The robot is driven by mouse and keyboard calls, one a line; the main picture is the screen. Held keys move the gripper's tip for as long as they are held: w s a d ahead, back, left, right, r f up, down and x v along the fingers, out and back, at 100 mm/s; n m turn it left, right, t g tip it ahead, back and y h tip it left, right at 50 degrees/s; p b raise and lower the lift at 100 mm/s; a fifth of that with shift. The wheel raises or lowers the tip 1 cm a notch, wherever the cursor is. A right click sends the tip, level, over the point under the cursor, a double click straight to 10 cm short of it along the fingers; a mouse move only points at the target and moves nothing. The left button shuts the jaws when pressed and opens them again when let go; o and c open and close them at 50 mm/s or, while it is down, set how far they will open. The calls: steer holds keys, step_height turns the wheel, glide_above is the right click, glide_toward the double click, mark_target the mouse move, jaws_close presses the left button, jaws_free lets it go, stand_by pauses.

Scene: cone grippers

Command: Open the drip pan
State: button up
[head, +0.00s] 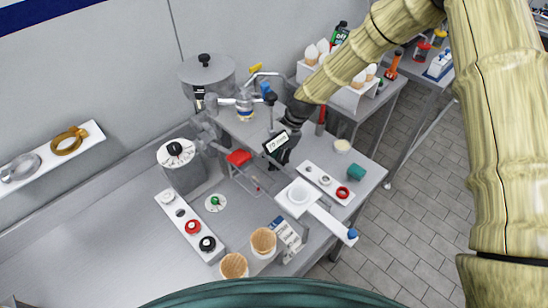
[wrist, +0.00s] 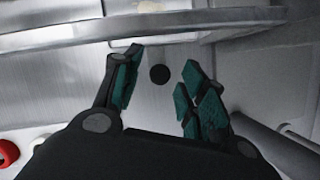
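My gripper (wrist: 160,60) is open, with its two dark green-padded fingers apart in the wrist view. A small round black spot, perhaps a knob or hole (wrist: 159,75), shows between the fingers against a brushed metal surface (wrist: 75,75); no finger appears to touch it. A curved metal rim (wrist: 180,22) crosses above the fingertips. In the head view my gripper (head: 283,152) is dark and partly hidden, over the metal machine (head: 245,128) on the counter. I cannot tell for certain which part is the drip pan; a low metal frame (head: 266,186) lies below the gripper.
A white square holder with a blue-tipped handle (head: 322,215) sits right of the gripper. A strip with red and black knobs (head: 180,213), a lidded metal pot (head: 207,72) and two tan-topped cups (head: 263,240) stand around. The counter's left part (head: 105,240) is clear.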

jaws_close()
steer(key=w+d+b, duration=0.2)
steer(key=w+d, duration=0.8)
steer(key=shift+w+d, duration=0.1)
steer(key=shift+w, duration=0.05)
steer(key=shift+o, duration=0.2)
jaws_free()
steer(key=shift+r, duration=0.1)
steer(key=v, duration=1.1)
steer(key=shift+d+r, duration=0.3)
steer(key=shift+r, duration=0.05)
steer(key=shift+w, duration=0.15)
